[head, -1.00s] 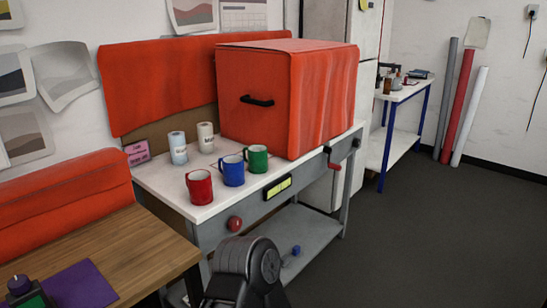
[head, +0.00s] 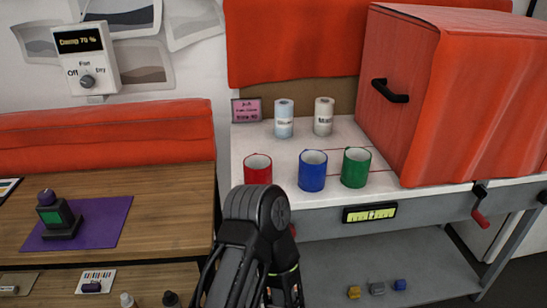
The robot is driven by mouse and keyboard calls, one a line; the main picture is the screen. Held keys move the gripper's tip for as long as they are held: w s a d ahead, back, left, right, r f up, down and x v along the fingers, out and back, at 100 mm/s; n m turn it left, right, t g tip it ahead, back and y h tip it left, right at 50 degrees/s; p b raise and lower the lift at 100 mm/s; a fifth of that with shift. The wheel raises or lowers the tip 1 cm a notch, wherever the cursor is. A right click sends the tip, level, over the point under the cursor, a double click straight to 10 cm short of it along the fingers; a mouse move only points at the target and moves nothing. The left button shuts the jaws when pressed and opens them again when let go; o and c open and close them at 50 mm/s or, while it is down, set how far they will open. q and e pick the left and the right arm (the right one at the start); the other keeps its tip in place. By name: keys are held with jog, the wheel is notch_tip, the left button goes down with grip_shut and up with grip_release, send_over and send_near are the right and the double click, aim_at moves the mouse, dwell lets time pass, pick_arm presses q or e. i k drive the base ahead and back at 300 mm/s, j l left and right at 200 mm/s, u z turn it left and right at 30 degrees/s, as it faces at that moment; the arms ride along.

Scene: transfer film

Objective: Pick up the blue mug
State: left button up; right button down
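The blue mug (head: 312,172) stands upright on the white-topped bench (head: 345,132), in the middle of a row of three mugs. The red mug (head: 258,169) is on its left and the green mug (head: 356,168) on its right, with small gaps between them. No mug is held. One of my dark arms rises at the bottom centre, in front of the bench and just below the red mug. Its gripper fingers cannot be made out, and the other gripper is not seen.
A large orange box with a black handle (head: 390,91) fills the bench's right side. Two labelled rolls, one blue-white (head: 284,119) and one cream (head: 323,117), stand behind the mugs. A red crank (head: 481,206) sticks out at the front right. A wooden table (head: 160,190) adjoins on the left.

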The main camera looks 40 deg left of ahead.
aim_at(310, 167)
jog(key=i+l+u, duration=0.4)
jog(key=l, duration=0.2)
jog(key=i+l+u, duration=0.2)
jog(key=l, duration=0.15)
jog(key=l+u, duration=0.2)
jog(key=l, duration=0.15)
